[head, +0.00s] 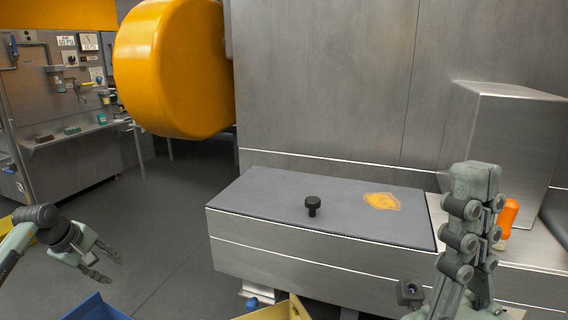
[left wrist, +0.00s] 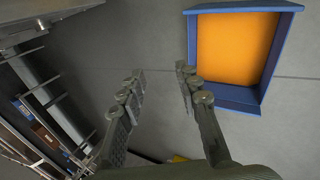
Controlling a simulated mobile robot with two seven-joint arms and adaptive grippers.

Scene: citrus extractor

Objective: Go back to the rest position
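My left gripper (head: 108,264) is at the lower left in the head view, in the air over the grey floor, with nothing between its fingers. In the left wrist view its two fingers (left wrist: 160,78) stand apart over bare floor. My right arm rises at the lower right in the head view, in front of the steel bench.
A steel bench with a grey top (head: 262,194) carries a black knob (head: 312,205) and an orange emblem. A large orange drum (head: 170,70) hangs at upper left. An orange object (head: 509,214) stands behind my right arm. A blue-rimmed bin (left wrist: 240,98) lies below my left gripper.

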